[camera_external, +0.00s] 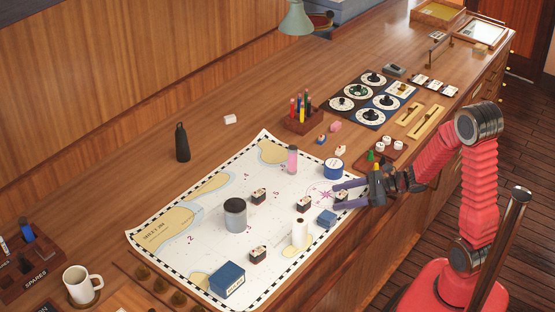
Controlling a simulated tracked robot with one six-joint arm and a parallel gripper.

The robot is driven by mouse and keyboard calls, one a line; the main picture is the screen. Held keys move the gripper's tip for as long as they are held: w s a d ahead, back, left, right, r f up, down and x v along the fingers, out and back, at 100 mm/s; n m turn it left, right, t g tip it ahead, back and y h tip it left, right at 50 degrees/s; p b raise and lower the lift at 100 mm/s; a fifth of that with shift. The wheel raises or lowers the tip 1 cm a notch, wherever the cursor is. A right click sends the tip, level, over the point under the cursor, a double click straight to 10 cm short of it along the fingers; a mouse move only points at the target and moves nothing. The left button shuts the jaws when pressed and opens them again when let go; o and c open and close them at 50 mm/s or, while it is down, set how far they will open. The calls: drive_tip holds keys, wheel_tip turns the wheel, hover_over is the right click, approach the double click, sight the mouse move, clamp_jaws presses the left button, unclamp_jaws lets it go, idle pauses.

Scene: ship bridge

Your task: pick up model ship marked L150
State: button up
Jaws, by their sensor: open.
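Several small model ships with dark sides and pale tops stand on the chart (180,235). One model ship (341,196) is at the chart's right edge. Others are a ship at centre (258,196), a ship right of centre (304,204) and a ship lower down (258,254). Their markings are too small to read, so I cannot tell which is L150. My gripper (338,194) is open at the chart's right edge, its purple fingers pointing left. The right-hand ship shows between the fingers; I cannot tell whether they touch it.
Near my gripper are a blue box (326,218), a blue round tin (333,169) and a white cylinder (299,233). A grey jar (235,216) and pink bottle (292,160) stand farther left. A pen holder (303,121) is behind. The upper-left desktop is mostly clear.

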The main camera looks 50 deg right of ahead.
sight(343, 195)
drive_tip(key=c, duration=1.1)
drive_tip(key=shift+o, duration=0.2)
drive_tip(key=shift+r, duration=0.15)
drive_tip(key=shift+r, duration=4.9)
